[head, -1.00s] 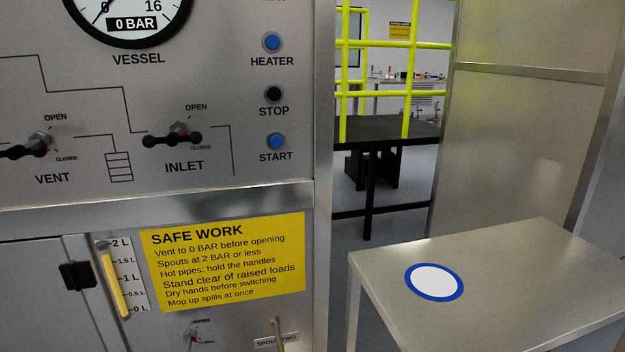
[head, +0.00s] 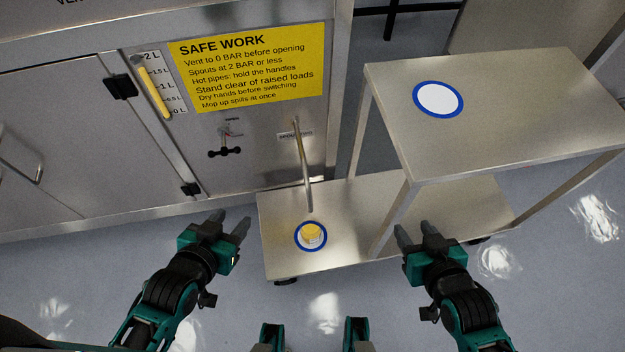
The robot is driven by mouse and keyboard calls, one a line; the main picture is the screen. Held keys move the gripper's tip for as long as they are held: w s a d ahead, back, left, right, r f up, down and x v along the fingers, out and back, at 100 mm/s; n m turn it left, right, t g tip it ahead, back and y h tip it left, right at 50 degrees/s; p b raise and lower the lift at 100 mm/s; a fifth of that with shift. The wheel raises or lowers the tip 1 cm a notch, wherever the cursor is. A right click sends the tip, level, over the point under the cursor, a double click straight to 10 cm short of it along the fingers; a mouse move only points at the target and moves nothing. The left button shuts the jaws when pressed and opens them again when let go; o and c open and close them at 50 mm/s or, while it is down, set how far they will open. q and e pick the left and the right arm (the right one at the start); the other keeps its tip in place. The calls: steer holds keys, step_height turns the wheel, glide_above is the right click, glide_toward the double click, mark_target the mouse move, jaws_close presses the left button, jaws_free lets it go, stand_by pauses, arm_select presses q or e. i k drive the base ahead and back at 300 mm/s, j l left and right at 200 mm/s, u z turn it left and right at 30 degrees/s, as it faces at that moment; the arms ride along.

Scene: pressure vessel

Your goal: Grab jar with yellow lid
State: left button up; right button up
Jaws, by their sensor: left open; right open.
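A small jar with a yellow lid (head: 312,233) stands on a white disc with a blue rim (head: 299,244), on the low shelf of a metal cart. A thin metal spout pipe (head: 302,170) comes down from the panel just above the jar. My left gripper (head: 231,223) is open and empty, to the left of the jar and apart from it. My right gripper (head: 414,232) is open and empty, to the right of the jar, near the cart's leg.
The cart's upper top (head: 520,110) carries another white disc with a blue rim (head: 438,99), which is empty. The steel cabinet (head: 70,150) with a yellow safety sign (head: 248,68) is behind. Floor in front is clear.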

mark_target(311, 228)
steer(key=k+l, duration=0.1)
steer(key=k, duration=0.8)
steer(key=k+l, duration=0.1)
steer(key=k, duration=0.75)
